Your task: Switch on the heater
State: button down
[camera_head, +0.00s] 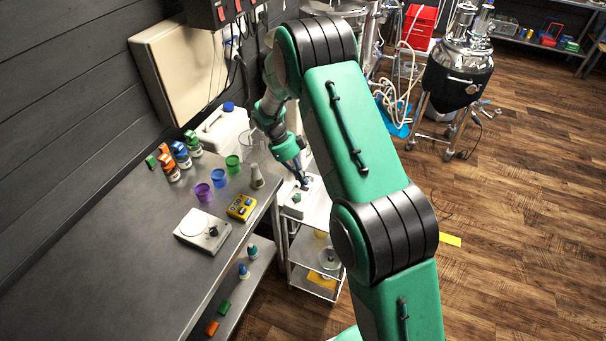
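My gripper (304,185) points down over a small white box (296,205) with a green part on top, at the top of a white cart beside the table. The fingertips are dark and small in the picture. I cannot tell whether they are open or shut, or whether they touch the box. No label marks the heater, so I cannot tell for certain which device it is. A flat white device (203,231) with a round top lies on the table, and a yellow box (241,207) with blue parts lies near the table's right edge.
Purple (204,193), blue (219,178) and green (233,163) cups and several capped bottles stand on the table. A white canister (222,130) stands near the wall cabinet (183,72). A steel vessel (458,75) stands on the wooden floor, which is clear at right.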

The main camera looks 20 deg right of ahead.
jog(key=shift+w+a+f, duration=0.1)
jog(key=shift+f, duration=0.25)
jog(key=shift+f, duration=0.15)
jog(key=shift+w+a+f+g+h+b, duration=0.3)
jog(key=shift+f+g+h+b, duration=0.1)
jog(key=shift+f+g+h, duration=0.3)
jog(key=shift+g+h, duration=0.9)
jog(key=shift+w+a+g+h+b, duration=0.15)
jog(key=shift+a+g+h+b, duration=0.05)
jog(key=shift+g+h+b, duration=0.45)
jog(key=shift+d, duration=0.15)
jog(key=shift+s+d+r, duration=0.25)
jog(key=shift+s+d, duration=0.1)
jog(key=shift+s, duration=0.1)
